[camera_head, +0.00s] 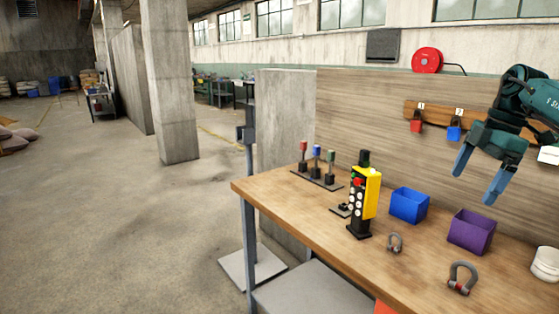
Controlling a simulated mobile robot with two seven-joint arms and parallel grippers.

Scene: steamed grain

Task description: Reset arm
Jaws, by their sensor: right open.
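My right gripper (478,178) is at the upper right, raised above the workbench (290,202). Its two blue fingers point down and are spread apart with nothing between them. It hangs in front of the wooden back panel, above the purple bin (472,231) and the blue bin (409,205) in the picture, touching neither. The right arm comes in from the right edge. My left gripper is not in view.
The bench holds a yellow-and-black control box (367,194), levers with red, blue and green tops (317,170), two shackles (462,278) (395,243) and a white cup (545,264). Padlocks (453,133) hang on the panel (365,115). Open floor (120,220) lies left.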

